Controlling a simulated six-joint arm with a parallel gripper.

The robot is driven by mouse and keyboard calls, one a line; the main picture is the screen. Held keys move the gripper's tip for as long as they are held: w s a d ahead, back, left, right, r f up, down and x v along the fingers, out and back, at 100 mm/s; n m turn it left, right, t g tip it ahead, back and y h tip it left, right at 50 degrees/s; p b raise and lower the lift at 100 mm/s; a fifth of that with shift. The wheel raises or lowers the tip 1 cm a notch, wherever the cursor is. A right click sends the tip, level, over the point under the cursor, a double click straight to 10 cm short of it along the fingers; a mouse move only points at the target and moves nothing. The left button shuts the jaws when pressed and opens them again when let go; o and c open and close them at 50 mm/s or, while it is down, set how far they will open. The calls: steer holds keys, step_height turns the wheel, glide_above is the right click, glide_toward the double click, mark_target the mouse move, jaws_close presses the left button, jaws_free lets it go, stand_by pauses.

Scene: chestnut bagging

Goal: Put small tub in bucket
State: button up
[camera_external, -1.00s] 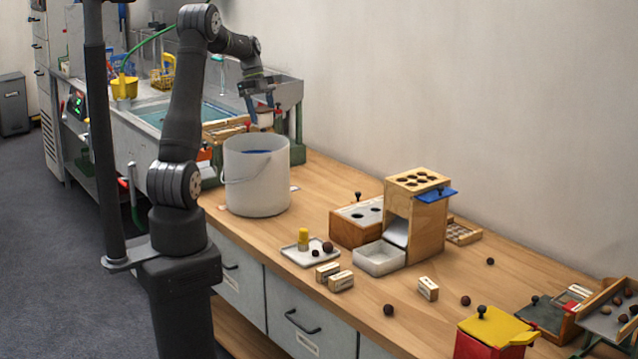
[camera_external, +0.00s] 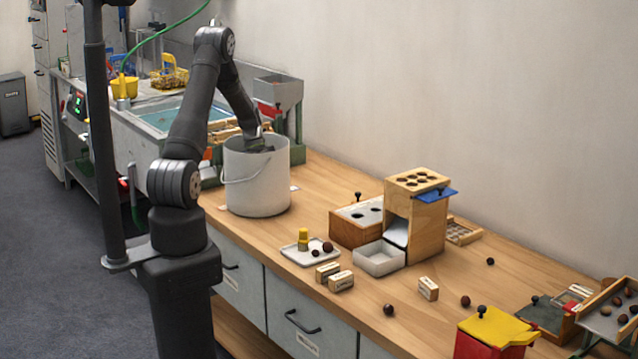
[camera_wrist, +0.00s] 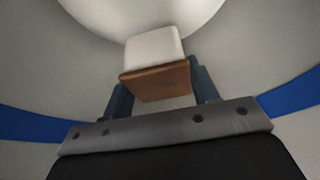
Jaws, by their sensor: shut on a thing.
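The bucket (camera_external: 257,180) is a tall light-grey pail with a wire handle, standing upright on the wooden bench. My gripper reaches down through its open top, and its fingers are hidden by the bucket wall in the external view. In the wrist view my gripper (camera_wrist: 163,90) is shut on the small tub (camera_wrist: 153,47), a white block-like piece with a brown face towards the camera. The tub is inside the bucket, between the two blue-grey fingers. The pale bucket wall and a blue band (camera_wrist: 32,126) surround it. I cannot tell whether the tub touches the bottom.
A sink (camera_external: 165,115) lies behind the bucket at the left. To the right stand a white tray (camera_external: 298,257), a shallow white bin (camera_external: 380,260) and a wooden dispenser (camera_external: 428,225). Bare bench lies just right of the bucket.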

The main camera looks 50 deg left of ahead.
steer(key=shift+f, duration=2.55)
steer(key=shift+f, duration=0.15)
steer(key=o, duration=1.1)
steer(key=v, duration=0.3)
steer(key=shift+a+r, duration=0.2)
steer(key=shift+r, duration=0.1)
step_height(320, 180, up, 7)
steer(key=shift+d+f, duration=0.15)
